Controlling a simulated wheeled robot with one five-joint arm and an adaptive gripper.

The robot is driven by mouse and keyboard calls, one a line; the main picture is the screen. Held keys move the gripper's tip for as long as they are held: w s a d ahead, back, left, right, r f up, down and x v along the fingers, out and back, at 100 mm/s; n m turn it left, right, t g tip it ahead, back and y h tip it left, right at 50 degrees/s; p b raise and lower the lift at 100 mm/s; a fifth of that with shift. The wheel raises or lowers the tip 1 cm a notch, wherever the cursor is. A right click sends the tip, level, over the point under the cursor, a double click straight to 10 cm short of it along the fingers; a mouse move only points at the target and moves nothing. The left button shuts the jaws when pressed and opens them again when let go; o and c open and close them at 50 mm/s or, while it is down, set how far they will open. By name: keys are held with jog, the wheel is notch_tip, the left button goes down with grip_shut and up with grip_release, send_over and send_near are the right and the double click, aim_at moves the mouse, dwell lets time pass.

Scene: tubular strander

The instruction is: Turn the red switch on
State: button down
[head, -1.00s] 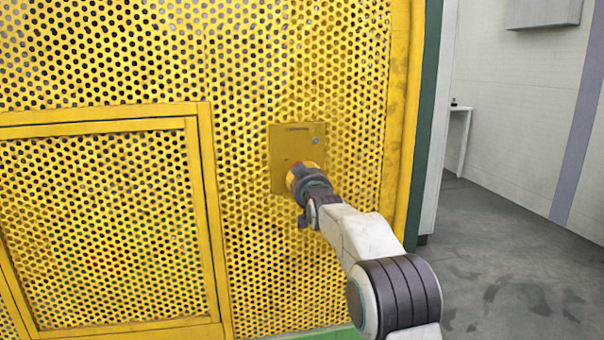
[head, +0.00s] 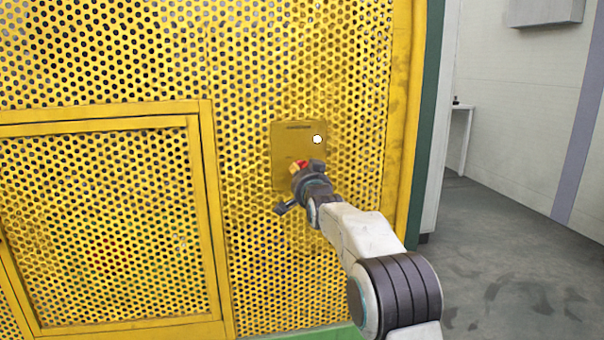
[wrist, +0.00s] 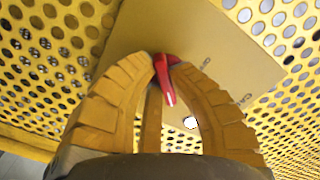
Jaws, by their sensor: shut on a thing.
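In the head view, a bit of the red switch (head: 302,163) shows at the tip of my gripper (head: 299,169), in the lower part of the plate (head: 290,142). My gripper hides the rest. A small round lamp (head: 317,139) at the plate's upper right is bright white, and it also shows in the wrist view (wrist: 190,123).
The plate is on a yellow perforated guard panel (head: 250,60). A framed yellow door (head: 105,225) is to the left. Grey floor (head: 500,260) lies open to the right, with a small white table (head: 461,108) by the far wall.

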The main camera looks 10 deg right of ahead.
jog(key=shift+a+f+m, duration=0.1)
jog(key=shift+f+m, duration=0.1)
jog(key=shift+m, duration=0.1)
dwell(0.4)
jog(key=c, duration=1.4)
grip_release()
jog(key=shift+a, duration=0.1)
jog(key=shift+o, duration=1.3)
jog(key=shift+r, duration=0.1)
jog(key=s, duration=1.2)
